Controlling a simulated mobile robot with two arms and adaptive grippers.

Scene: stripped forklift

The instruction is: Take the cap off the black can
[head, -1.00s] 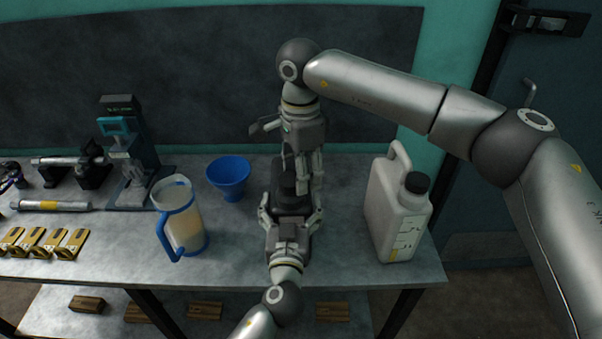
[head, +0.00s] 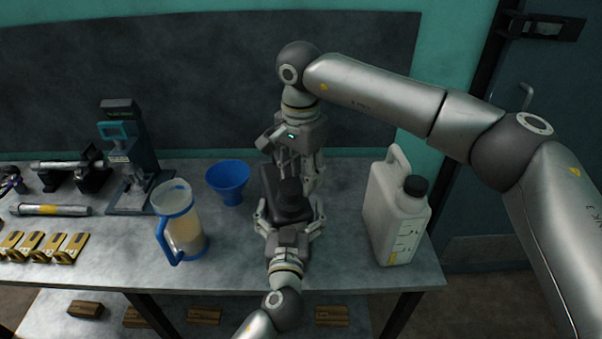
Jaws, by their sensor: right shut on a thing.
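The black can (head: 283,208) stands on the bench, right of the blue funnel. Its dark round cap (head: 291,189) is at the top. My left gripper (head: 289,216) reaches in from the front, low down, with one finger on each side of the can, and appears shut on its body. My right gripper (head: 297,180) comes down from above and behind and is shut at the cap. Its fingers hide part of the can's top. Dark on dark, the exact contact at the cap is hard to see.
A white jug with a black cap (head: 397,210) stands close on the right. The blue funnel (head: 229,178) and a blue-handled pitcher (head: 179,219) stand on the left. A press-like device (head: 132,160) and yellow parts (head: 42,247) are further left. The bench (head: 340,245) is clear in front of the jug's left side.

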